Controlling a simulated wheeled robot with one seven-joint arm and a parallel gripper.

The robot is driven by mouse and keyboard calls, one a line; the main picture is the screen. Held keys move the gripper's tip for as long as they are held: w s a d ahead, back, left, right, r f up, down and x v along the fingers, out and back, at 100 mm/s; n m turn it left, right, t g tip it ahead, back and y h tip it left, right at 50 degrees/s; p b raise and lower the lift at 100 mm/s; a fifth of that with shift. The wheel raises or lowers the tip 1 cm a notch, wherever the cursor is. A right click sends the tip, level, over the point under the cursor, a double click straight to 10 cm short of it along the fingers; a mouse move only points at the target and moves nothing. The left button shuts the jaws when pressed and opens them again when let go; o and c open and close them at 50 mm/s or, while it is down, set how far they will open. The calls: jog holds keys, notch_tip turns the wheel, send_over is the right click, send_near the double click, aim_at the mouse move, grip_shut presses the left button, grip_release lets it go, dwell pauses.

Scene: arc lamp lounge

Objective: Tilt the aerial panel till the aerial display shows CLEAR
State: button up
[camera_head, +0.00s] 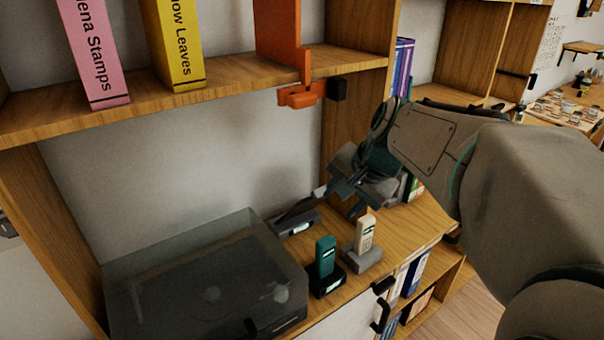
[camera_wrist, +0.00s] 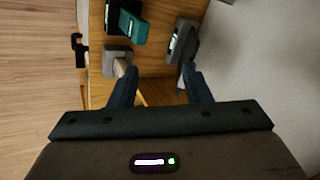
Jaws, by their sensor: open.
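The aerial unit is a low dark grey box on the cabinet top. Its dark, slanted aerial panel (camera_head: 294,209) stands above a small pale lit aerial display (camera_head: 301,228). The writing on the display is too small to read. The unit also shows in the wrist view (camera_wrist: 182,42), near the fingertips. My gripper (camera_head: 341,200) is open and empty. It hangs above the cabinet top, just right of the panel, with one finger close to the panel's right end. I cannot tell whether they touch. In the wrist view my gripper (camera_wrist: 158,72) has its two fingers apart.
A teal handset (camera_head: 325,257) and a cream handset (camera_head: 364,234) stand in cradles in front of the unit. A smoky clear-lidded box (camera_head: 205,280) fills the left. An orange bracket (camera_head: 301,93) hangs under the shelf (camera_head: 225,88) above. A side wall stands behind my gripper.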

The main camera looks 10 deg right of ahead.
aim_at(324, 190)
jog(key=w+d+r+m+t, duration=0.2)
jog(key=w+d+r+m, duration=0.15)
jog(key=w, duration=0.25)
jog(key=shift+m, duration=0.25)
jog(key=x, duration=0.7)
jog(key=b+x, duration=0.1)
jog(key=x, duration=0.6)
jog(key=shift+s+f, duration=0.15)
jog(key=shift+s, duration=0.15)
grip_shut()
